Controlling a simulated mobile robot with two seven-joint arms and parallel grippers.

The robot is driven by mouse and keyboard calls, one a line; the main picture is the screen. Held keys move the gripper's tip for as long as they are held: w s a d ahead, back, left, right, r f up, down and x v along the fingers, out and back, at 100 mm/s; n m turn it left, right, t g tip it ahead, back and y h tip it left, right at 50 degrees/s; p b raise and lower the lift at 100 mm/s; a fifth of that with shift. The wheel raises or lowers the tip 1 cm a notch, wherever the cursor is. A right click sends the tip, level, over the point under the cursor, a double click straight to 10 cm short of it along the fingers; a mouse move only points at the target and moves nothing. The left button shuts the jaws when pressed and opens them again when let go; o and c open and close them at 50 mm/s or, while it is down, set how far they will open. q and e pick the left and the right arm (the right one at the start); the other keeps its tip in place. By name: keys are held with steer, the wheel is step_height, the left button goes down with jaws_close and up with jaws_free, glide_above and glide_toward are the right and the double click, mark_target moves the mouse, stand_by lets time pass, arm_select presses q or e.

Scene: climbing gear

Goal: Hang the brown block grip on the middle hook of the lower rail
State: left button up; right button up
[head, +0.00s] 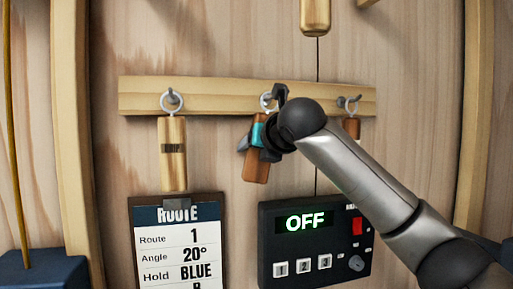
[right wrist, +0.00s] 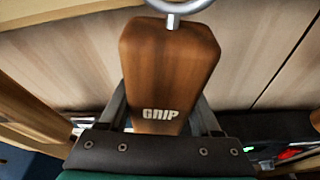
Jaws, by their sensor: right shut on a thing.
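The brown block grip (head: 256,170) hangs slightly tilted in front of the lower rail (head: 220,98), with a metal ring at its top. My right gripper (head: 262,148) is shut on it. The right wrist view shows the block (right wrist: 170,75) between the two fingers, its "GRIP" lettering facing the camera and its ring (right wrist: 180,5) cut by the top edge. In the head view the ring (head: 266,102) is at the middle hook, which my gripper partly hides. I cannot tell whether the ring is around the hook or only in front of it. My left gripper is not in view.
A pale block (head: 172,152) hangs by its ring on the left hook (head: 172,97). Another brown block (head: 351,127) is at the right hook (head: 349,101), partly behind my arm. Below are a route board (head: 178,240) and a control box (head: 290,245) reading "OFF".

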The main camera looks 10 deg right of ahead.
stand_by(0.3)
steer(key=o, duration=1.6)
